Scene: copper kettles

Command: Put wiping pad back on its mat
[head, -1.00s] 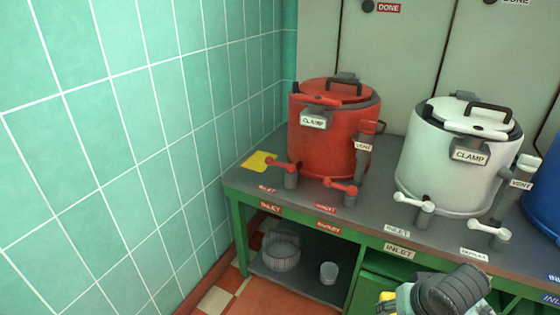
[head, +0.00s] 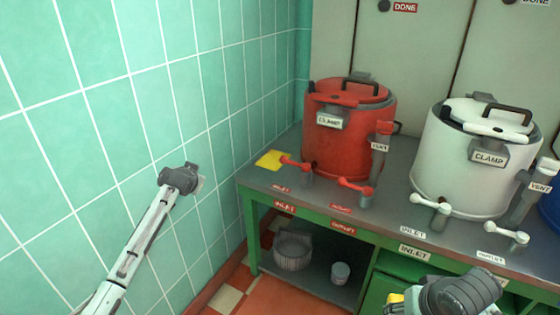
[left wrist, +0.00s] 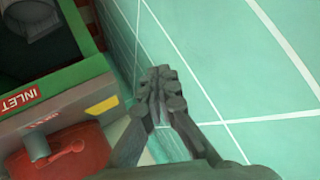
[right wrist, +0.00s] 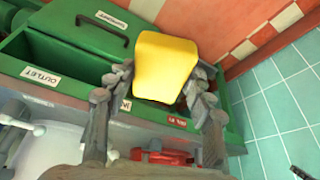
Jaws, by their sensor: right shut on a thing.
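The wiping pad (right wrist: 165,68) is a yellow block between the fingers of my right gripper (right wrist: 158,100), which is shut on it. In the head view a sliver of the pad (head: 396,298) shows at the bottom, beside the right wrist. The mat (head: 270,159) is a flat yellow square on the bench's left end, left of the red kettle; it also shows in the left wrist view (left wrist: 103,106). My left gripper (left wrist: 160,95) looks shut and empty, with its fingers together. In the head view the left gripper (head: 184,180) is in front of the tiled wall, left of the bench.
The red kettle (head: 340,135) and white kettle (head: 455,165) stand on the grey bench. Red inlet (head: 295,163) and outlet (head: 355,187) taps stick out near the mat. A pot (head: 292,252) and a cup (head: 340,273) sit on the shelf below.

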